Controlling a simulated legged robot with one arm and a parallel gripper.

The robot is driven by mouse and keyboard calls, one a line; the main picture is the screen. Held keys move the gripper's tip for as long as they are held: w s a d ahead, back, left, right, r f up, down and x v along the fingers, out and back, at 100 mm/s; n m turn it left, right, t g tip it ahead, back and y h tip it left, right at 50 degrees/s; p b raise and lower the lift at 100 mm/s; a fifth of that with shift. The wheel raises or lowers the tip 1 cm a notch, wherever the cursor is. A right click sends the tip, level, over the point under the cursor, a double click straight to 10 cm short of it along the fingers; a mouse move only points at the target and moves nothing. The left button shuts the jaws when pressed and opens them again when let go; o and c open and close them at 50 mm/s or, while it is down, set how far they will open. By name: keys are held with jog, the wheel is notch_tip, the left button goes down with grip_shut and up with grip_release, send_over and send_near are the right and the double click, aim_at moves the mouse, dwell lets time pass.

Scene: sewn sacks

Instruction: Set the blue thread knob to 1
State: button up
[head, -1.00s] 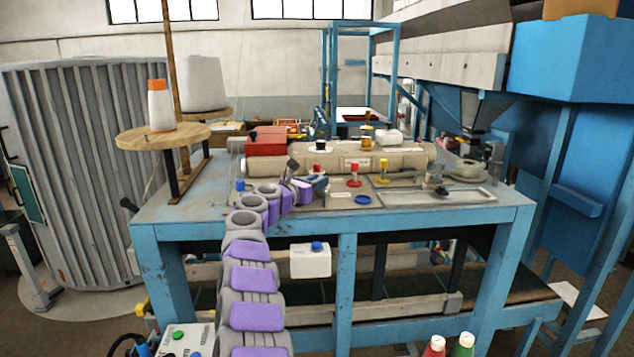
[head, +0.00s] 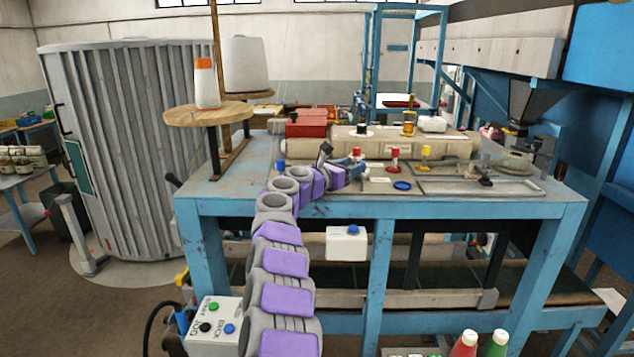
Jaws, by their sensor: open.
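Several blue parts could be the blue thread knob, and I cannot tell which it is. A small blue piece (head: 281,165) stands at the table's left side. A blue cap (head: 353,230) sits on a white box under the table edge. No number marks are readable. My gripper (head: 360,168) is over the table, near the red-topped posts. It is open, small in the view, and seems to hold nothing.
The blue-framed table (head: 456,206) carries a beige roll, a red box (head: 306,123), red posts (head: 394,158) and a yellow post (head: 426,157). A button box (head: 215,325) is at front left.

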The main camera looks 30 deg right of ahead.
jog(key=b+v, duration=0.3)
jog(key=v, duration=1.2)
jog(key=shift+a, duration=0.3)
jog(key=shift+w, duration=0.1)
